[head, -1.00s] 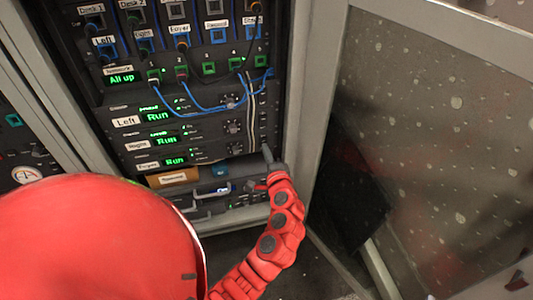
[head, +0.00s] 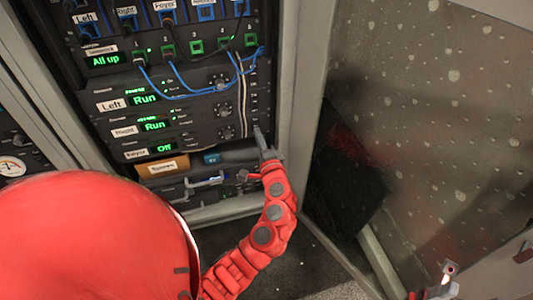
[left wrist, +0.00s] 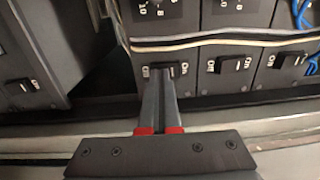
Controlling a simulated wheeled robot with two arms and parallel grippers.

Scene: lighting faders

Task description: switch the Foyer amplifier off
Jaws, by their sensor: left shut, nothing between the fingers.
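The Foyer amplifier (head: 190,145) is the lowest of three stacked amplifiers in the head view. Its green display (head: 163,149) reads Off. My left gripper (head: 264,140) is at the right end of that amplifier's front, shut with nothing between its fingers. In the left wrist view the shut fingertips (left wrist: 157,80) are at a black rocker switch (left wrist: 166,67), touching it or very close. The fingers hide part of this switch, and its exact tilt is hard to tell.
The Left (head: 145,99) and Right (head: 154,126) amplifiers above both read Run. Their rocker switches (left wrist: 229,63) sit beside the fingers. Blue cables (head: 200,88) hang in front of the rack. A box (head: 163,168) and a dark cylinder (head: 230,155) lie below.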

